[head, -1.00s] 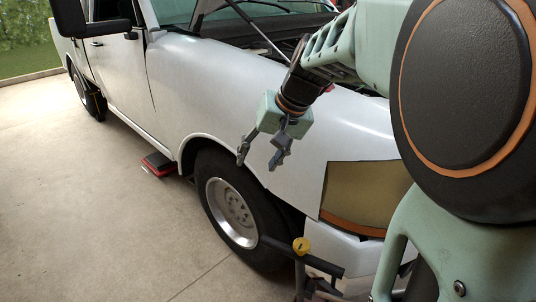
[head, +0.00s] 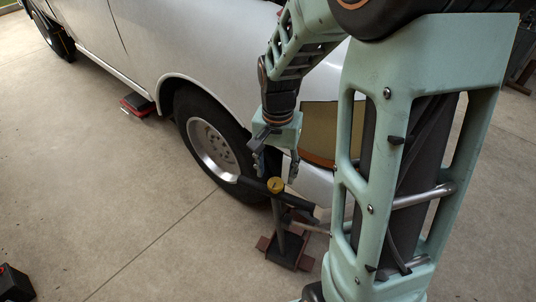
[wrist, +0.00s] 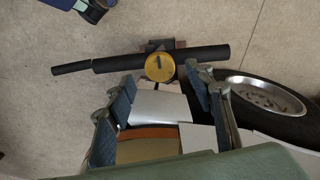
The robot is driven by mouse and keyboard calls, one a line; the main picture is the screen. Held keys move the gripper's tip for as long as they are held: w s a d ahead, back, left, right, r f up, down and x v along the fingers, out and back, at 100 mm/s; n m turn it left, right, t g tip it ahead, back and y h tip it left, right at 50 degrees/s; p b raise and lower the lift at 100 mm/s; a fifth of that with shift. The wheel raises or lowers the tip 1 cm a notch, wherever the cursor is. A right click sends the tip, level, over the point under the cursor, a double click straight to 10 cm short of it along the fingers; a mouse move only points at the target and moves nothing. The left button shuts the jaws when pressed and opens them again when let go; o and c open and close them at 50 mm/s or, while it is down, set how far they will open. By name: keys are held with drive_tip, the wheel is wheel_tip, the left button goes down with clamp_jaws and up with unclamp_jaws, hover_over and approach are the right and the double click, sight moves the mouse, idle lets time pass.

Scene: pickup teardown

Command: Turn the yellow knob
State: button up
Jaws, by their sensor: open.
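The yellow knob (head: 275,185) is a small round cap on top of a jack stand with a dark horizontal bar (head: 301,209), beside the front wheel of the white pickup. In the wrist view the knob (wrist: 159,67) shows as a yellow disc with a dark mark, near the middle of the bar. My gripper (head: 275,173) is open and points down close to the knob in the head view. In the wrist view its two fingers (wrist: 160,88) stand apart, with the knob just beyond the gap between the tips. The fingers do not visibly touch it.
The pickup's front wheel (head: 213,143) and white body (head: 190,50) are close beside the stand. The stand's base (head: 286,250) rests on concrete. A red-and-black block (head: 137,105) lies by the truck; a dark object (head: 14,283) is at lower left.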

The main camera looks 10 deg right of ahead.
sight(276, 182)
drive_tip(key=shift+f, duration=1.85)
drive_tip(key=c, duration=1.1)
